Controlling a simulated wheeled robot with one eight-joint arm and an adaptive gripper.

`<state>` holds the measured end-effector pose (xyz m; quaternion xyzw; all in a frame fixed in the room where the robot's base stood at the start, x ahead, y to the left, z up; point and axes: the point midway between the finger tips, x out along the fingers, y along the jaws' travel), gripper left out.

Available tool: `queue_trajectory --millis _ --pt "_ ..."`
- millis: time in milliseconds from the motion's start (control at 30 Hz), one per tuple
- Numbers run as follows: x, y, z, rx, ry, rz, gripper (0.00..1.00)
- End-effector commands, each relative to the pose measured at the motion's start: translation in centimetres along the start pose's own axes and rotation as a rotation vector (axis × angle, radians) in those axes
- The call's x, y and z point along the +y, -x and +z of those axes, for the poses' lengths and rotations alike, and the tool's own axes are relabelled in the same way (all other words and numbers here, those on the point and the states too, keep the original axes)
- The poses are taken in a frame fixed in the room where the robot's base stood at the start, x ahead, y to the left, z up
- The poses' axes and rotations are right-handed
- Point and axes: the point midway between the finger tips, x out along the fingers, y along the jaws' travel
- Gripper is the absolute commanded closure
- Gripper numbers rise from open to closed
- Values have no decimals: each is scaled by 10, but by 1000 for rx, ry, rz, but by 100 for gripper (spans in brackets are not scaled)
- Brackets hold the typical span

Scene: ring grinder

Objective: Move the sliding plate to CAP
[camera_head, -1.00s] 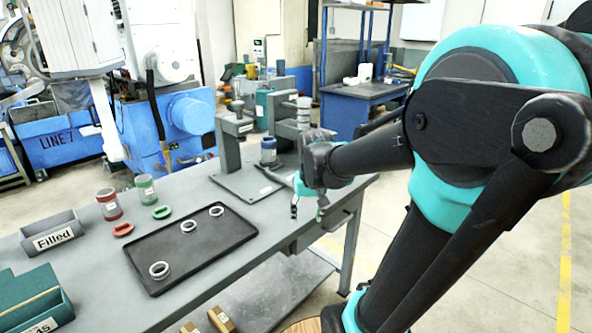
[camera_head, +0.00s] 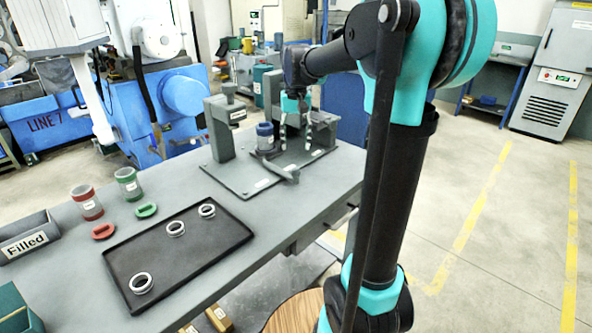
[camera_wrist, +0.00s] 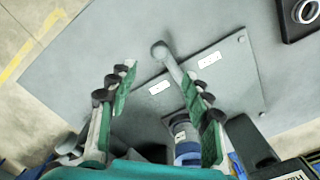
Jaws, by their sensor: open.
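The grey press fixture has a flat base (camera_head: 235,178) and two uprights. Between the uprights stands a blue-and-grey cup (camera_head: 265,136), also in the wrist view (camera_wrist: 186,136). The sliding plate appears to be the grey piece under the cup; its grey handle (camera_head: 290,175) points toward the table's front edge. In the wrist view the handle (camera_wrist: 163,56) ends in a round knob. My gripper (camera_head: 296,148) is open and empty above the fixture, right of the cup. In the wrist view (camera_wrist: 158,74) the handle lies by the right finger; contact cannot be told. White labels (camera_wrist: 160,87) are unreadable.
A black tray (camera_head: 190,262) with three metal rings lies left of the fixture. Red (camera_head: 87,203) and green (camera_head: 128,184) cups, matching rings and a "Filled" bin (camera_head: 28,240) stand farther left. The table (camera_head: 318,190) is clear near its front edge.

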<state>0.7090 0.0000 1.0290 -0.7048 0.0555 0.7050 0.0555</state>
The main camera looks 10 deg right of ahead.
Motion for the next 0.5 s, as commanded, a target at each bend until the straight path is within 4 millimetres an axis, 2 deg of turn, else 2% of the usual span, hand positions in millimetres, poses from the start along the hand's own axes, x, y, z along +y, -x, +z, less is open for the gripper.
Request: queue_trajectory --millis 300,500 --pt "0 -63 -1 0 0 0 50" --pt "0 -93 -1 0 0 0 50"
